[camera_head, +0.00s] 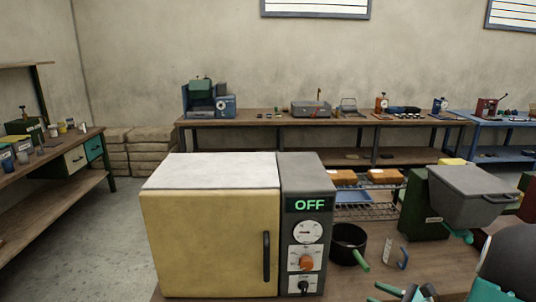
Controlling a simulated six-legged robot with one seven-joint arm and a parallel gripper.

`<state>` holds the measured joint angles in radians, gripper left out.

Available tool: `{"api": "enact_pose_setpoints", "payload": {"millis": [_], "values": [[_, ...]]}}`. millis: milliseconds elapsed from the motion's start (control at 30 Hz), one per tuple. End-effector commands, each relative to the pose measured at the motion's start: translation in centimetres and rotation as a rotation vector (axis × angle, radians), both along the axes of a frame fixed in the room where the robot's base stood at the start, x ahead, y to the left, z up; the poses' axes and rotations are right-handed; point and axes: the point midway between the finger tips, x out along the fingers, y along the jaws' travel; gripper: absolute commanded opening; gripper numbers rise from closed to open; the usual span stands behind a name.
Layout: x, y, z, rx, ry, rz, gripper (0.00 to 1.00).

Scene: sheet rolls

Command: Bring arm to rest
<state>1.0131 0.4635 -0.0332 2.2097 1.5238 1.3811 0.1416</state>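My arm shows at the lower right corner as grey and teal links, partly cut off by the frame. What looks like my gripper (402,293), with teal parts, is low at the bottom edge, right of the yellow oven.
A yellow oven (210,240) reading OFF stands shut on the near bench. Right of it are a black pot (348,243), a wire rack (368,211) and a green machine with grey hopper (468,195). A long bench (290,122) stands behind, shelves at left.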

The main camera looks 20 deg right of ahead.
Motion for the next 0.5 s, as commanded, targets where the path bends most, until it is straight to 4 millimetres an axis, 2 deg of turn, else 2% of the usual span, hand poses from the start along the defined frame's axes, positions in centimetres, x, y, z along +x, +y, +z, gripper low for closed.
{"api": "enact_pose_setpoints", "payload": {"millis": [33, 200, 400, 500], "values": [[0.6, 3.1, 1.4, -0.070, 0.009, 0.102, 0.34], [0.1, 11.7, 4.2, -0.325, 0.046, 0.425, 0.34], [-2.8, 19.4, 6.4, -0.664, 0.049, 0.768, 0.34], [-4.6, 22.0, 7.4, -0.848, 0.032, 0.920, 0.34]]}}
